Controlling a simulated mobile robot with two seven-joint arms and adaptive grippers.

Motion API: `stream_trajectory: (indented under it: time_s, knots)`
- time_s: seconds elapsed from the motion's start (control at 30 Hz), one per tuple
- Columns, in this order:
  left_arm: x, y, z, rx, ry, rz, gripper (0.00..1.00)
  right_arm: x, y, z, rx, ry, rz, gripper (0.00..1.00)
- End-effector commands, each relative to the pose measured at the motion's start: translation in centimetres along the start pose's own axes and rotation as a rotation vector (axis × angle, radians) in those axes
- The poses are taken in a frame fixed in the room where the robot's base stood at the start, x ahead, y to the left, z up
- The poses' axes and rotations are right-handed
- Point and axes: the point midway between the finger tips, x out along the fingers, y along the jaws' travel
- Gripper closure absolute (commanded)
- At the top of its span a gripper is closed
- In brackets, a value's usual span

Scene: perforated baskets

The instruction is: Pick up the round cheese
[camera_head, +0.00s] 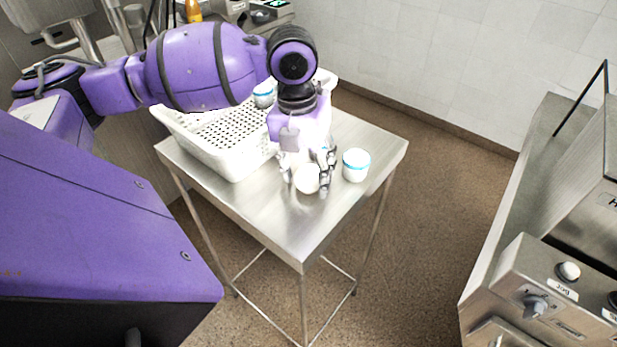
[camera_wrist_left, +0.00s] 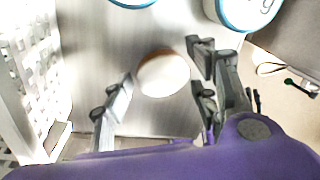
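The round cheese (camera_head: 307,180) is a small pale disc on the steel table. In the left wrist view the cheese (camera_wrist_left: 163,73) has a whitish top and a brownish edge. My left gripper (camera_head: 308,176) points down over it, with fingers on either side. In the left wrist view the gripper (camera_wrist_left: 161,88) is open, with one finger left of the cheese and two at its right. Gaps show between fingers and cheese in that view. My right gripper is not in view.
A white perforated basket (camera_head: 235,165) stands left of the cheese, with a blue-banded tub (camera_head: 264,96) in it. Another blue-banded white tub (camera_head: 356,168) stands close to the right. The table's front (camera_head: 295,235) is clear. A steel machine (camera_head: 550,285) stands at right.

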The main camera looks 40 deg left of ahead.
Motion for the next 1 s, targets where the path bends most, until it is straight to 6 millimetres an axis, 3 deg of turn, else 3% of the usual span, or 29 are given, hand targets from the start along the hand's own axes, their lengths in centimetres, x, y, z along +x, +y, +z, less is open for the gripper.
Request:
stream_trajectory:
  time_s: [0.03, 0.3, 0.67, 0.83, 1.0]
  knots:
    - [0.0, 0.0, 0.0, 0.000, 0.000, 0.000, 0.57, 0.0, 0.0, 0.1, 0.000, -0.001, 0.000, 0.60]
    - [0.0, 0.0, 0.0, 0.000, -0.001, 0.000, 0.91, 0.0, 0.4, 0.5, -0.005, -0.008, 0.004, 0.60]
    - [-1.0, -0.1, 0.1, 0.000, -0.003, 0.000, 0.91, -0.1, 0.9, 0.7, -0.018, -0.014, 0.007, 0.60]
    - [-3.5, -0.3, 0.1, -0.001, -0.005, -0.001, 0.91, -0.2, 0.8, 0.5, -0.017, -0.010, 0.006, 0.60]
    - [-7.1, -0.7, -2.9, 0.003, -0.008, -0.001, 0.91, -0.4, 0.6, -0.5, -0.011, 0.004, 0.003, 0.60]
